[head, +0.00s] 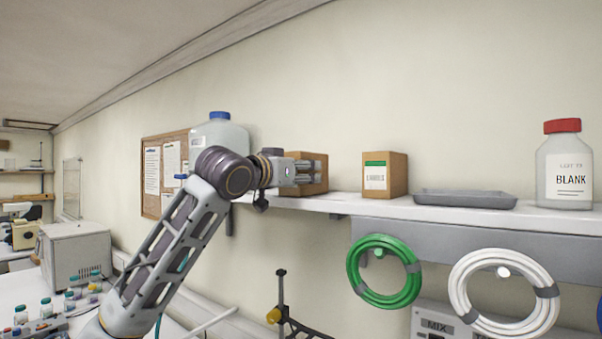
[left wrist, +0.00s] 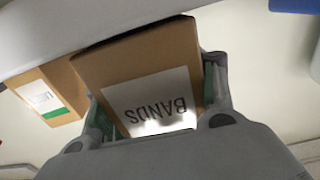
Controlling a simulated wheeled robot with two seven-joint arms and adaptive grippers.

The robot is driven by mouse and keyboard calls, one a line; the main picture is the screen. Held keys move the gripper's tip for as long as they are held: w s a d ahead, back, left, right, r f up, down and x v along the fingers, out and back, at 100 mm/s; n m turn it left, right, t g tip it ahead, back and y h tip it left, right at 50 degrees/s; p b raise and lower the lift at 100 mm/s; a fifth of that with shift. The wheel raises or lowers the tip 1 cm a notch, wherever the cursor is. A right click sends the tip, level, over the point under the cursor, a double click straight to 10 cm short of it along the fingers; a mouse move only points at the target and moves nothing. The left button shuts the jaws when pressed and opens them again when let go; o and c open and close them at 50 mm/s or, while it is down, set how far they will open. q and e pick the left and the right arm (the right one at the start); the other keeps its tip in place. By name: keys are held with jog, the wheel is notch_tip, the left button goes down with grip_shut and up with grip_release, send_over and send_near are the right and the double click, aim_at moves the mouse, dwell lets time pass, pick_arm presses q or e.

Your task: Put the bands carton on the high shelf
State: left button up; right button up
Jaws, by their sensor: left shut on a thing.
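The bands carton (left wrist: 125,62) is a brown box with a white label reading BANDS, upside down in the left wrist view. In the head view the carton (head: 309,187) is at the high shelf (head: 335,203), partly hidden behind my left gripper (head: 306,171). My left gripper (left wrist: 158,105) is shut on the carton, with a finger on each side of it. I cannot tell whether the carton's base touches the shelf. My right gripper is not in view.
A second brown carton with a green-topped label (head: 384,175) stands to the right on the shelf, with a gap between. A grey tray (head: 465,199) and a red-capped BLANK bottle (head: 565,165) stand farther right. A blue-capped jug (head: 219,133) is left. Hose coils (head: 384,271) hang below.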

pick_arm(q)
jog(key=shift+f, duration=0.1)
jog(key=o, duration=1.2)
jog(key=shift+c, duration=0.2)
jog(key=shift+s+a, duration=0.35)
jog(key=shift+s, duration=0.2)
jog(key=b+v, duration=0.3)
jog(key=v, duration=0.7)
jog(key=shift+s+a+b, duration=0.3)
jog(key=shift+b, duration=0.1)
